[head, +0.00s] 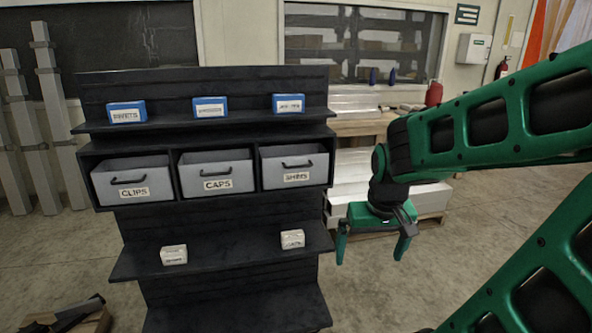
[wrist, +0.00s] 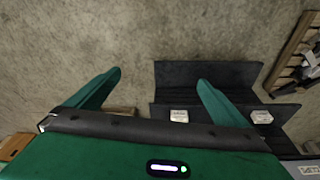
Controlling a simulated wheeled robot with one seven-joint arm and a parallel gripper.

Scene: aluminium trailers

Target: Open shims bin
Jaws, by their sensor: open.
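The shims bin (head: 294,167) is a grey bin with a black handle and a white label, at the right end of the middle row of the black shelf unit (head: 222,285). It sits in its compartment, to the right of the caps bin (head: 216,172) and the clips bin (head: 133,181). My gripper (head: 374,247) is open and empty, pointing down, to the right of the shelf and lower than the shims bin. In the wrist view my two green fingers (wrist: 158,88) are spread above the floor, with the lower shelves beyond them.
Blue boxes (head: 210,107) stand on the top shelf. Two white boxes (head: 174,255) stand on a lower shelf. A workbench (head: 362,124) and stacked pale metal stock (head: 352,168) are behind my gripper.

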